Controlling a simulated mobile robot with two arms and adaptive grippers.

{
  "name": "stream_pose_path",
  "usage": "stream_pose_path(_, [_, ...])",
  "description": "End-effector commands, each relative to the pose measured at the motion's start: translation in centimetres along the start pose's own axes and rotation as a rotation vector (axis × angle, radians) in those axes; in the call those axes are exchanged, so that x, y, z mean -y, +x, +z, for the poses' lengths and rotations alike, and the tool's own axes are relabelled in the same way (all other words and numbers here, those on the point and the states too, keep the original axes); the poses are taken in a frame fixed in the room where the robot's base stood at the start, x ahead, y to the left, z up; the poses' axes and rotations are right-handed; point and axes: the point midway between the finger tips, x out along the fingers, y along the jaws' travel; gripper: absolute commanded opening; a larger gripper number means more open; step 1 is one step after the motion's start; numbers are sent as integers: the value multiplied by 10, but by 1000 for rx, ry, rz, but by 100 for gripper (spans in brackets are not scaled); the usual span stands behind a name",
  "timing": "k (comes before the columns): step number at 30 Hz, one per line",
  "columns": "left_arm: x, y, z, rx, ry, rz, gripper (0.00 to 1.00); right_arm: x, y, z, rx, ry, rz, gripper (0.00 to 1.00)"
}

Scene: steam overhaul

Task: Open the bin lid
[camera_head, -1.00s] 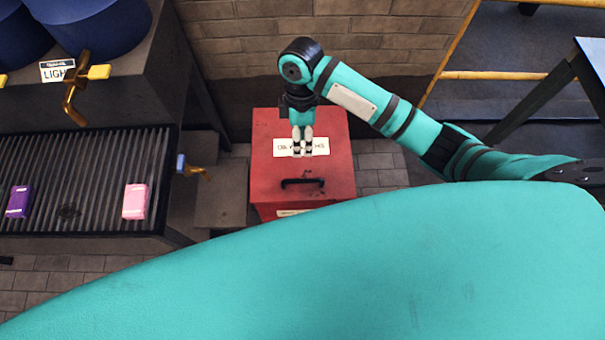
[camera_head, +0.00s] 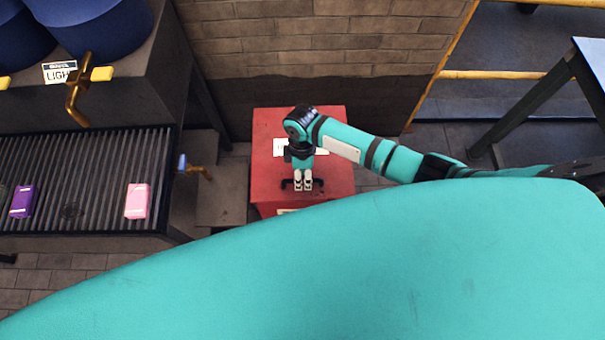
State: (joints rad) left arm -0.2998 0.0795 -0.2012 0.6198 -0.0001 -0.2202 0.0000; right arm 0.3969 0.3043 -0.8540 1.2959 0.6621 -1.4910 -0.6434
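The red bin (camera_head: 265,180) stands on the floor against the brick wall, and its flat lid (camera_head: 330,120) is closed. A white label (camera_head: 280,147) on the lid is mostly hidden by my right arm. The black lid handle (camera_head: 287,184) sits near the front edge of the lid. My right gripper (camera_head: 303,186) points down right at the handle and covers its middle; the handle's ends show on both sides. The fingers look close together, but I cannot tell whether they grip the handle. My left gripper is not in view.
A slatted rack (camera_head: 95,180) at the left holds a purple block (camera_head: 22,201) and a pink block (camera_head: 138,201). A dark table (camera_head: 590,65) stands at the right.

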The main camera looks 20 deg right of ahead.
Motion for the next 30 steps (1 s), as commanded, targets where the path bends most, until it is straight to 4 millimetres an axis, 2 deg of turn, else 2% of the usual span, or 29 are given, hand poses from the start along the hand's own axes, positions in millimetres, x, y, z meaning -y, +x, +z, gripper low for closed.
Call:
stream_pose_path(4, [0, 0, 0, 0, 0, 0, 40, 0, 0, 0, 0, 0, 0, 36])
stream_pose_path(5, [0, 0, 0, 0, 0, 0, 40, 0, 0, 0, 0, 0, 0, 33])
stream_pose_path(12, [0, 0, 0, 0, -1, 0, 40, 0, 0, 0, 0, 0, 0, 2])
stream_pose_path(13, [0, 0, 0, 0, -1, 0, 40, 0, 0, 0, 0, 0, 0, 0])
stream_pose_path(25, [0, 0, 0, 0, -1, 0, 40, 0, -1, 0, 0, 0, 0, 0])
stream_pose_path(30, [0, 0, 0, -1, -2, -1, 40, -6, -9, -3, -1, 0, 2, 0])
